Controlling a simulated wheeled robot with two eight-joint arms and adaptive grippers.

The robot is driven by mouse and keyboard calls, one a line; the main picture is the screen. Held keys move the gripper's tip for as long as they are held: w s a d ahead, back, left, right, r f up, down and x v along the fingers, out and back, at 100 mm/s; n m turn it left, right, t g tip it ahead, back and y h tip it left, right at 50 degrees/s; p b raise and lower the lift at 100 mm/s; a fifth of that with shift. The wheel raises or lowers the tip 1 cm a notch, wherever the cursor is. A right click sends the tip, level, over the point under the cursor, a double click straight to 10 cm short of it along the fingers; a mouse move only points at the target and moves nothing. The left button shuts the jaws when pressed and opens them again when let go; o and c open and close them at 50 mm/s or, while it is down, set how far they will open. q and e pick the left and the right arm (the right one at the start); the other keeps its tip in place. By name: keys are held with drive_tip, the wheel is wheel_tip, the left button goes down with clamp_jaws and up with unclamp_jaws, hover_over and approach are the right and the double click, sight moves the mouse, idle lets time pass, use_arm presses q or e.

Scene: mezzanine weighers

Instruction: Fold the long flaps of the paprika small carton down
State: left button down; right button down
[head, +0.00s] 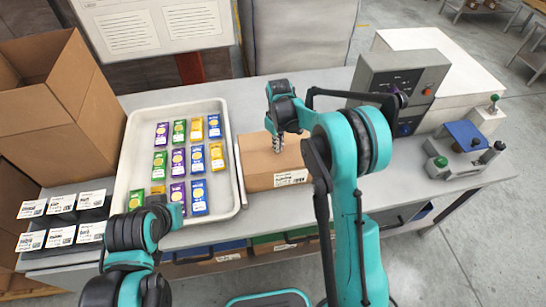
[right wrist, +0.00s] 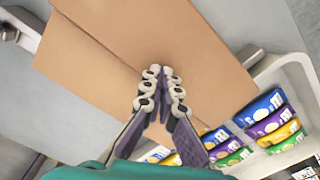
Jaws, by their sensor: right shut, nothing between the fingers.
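The small carton (head: 262,165) is brown cardboard with a white label on its front side. It stands on the table right of the tray, and its top looks closed or nearly so. In the right wrist view, the carton (right wrist: 90,75) shows broad flat panels with a seam between them. I cannot read the name paprika on it. My right gripper (head: 278,148) is above the carton's top, fingers pointing down; in the right wrist view its fingertips (right wrist: 163,72) are together and empty, at or just over the seam. My left gripper (head: 168,208) is over the tray's front edge; its fingers are unclear.
A white tray (head: 233,190) holds several coloured packets. A large open box (head: 50,110) and several dark labelled boxes (head: 62,215) stand at left. A grey control unit (head: 405,85) and a small blue-topped device (head: 465,140) stand at right. Bare table lies right of the carton.

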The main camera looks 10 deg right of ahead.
idle(0.3)
drive_tip(key=shift+f+b, duration=0.5)
drive_tip(key=shift+f, duration=0.05)
wheel_tip(320, 180, up, 9)
drive_tip(key=p, duration=0.5)
drive_tip(key=shift+s, duration=0.1)
